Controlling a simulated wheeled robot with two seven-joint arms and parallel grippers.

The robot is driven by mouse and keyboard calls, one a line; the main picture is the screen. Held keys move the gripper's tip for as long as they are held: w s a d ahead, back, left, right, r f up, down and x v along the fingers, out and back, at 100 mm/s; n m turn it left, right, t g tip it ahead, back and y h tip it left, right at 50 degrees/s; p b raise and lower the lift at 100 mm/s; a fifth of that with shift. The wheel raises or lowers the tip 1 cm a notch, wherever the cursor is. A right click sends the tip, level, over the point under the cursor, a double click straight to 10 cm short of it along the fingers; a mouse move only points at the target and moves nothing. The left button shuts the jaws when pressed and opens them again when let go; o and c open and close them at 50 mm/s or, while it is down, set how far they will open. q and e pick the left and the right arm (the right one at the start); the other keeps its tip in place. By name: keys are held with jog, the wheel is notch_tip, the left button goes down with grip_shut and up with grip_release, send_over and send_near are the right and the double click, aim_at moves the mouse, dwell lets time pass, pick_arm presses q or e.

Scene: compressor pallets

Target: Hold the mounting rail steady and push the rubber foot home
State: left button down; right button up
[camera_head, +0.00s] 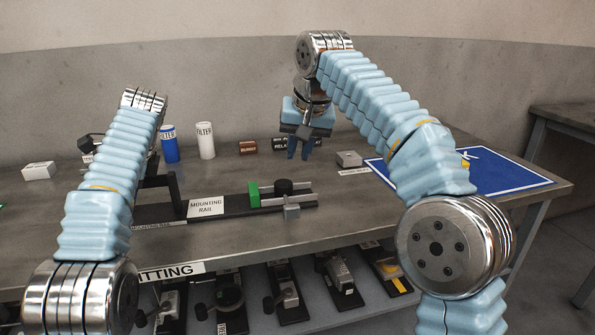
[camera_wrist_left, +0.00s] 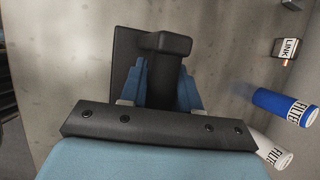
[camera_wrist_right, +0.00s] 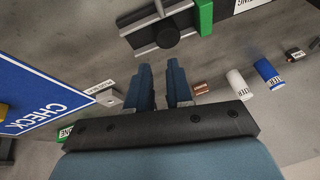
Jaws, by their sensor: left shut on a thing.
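The black mounting rail (camera_head: 232,205) lies along the bench with a white "MOUNTING RAIL" label, a green block and a black upright post (camera_head: 174,188) at its left end. A round black piece, apparently the rubber foot (camera_head: 284,187), sits at its right end by grey metal bars; it also shows in the right wrist view (camera_wrist_right: 166,34). My right gripper (camera_head: 303,150) is open and empty, pointing down above the bench behind the foot.
A blue filter (camera_head: 170,144) and a white filter (camera_head: 205,141) stand behind the rail. A blue "CHECK" mat (camera_head: 510,178) lies right. Several parts fill the lower shelf (camera_head: 310,317).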

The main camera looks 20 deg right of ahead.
aim_at(282, 187)
jog(key=d+y, duration=0.1)
jog(key=s+d+f, duration=0.1)
jog(key=d, duration=0.1)
jog(key=s+d+t+y, duration=0.1)
jog(key=shift+d+f+y, duration=0.25)
jog(key=shift+d+y, duration=0.05)
grip_shut()
jog(key=shift+y, duration=0.3)
jog(key=x, duration=0.9)
jog(key=shift+w+d+f, duration=0.1)
jog(key=shift+d+f, duration=0.1)
jog(key=shift+f, duration=0.25)
jog(key=shift+a, duration=2.25)
jog(key=v, duration=1)
jog(key=shift+d, duration=0.2)
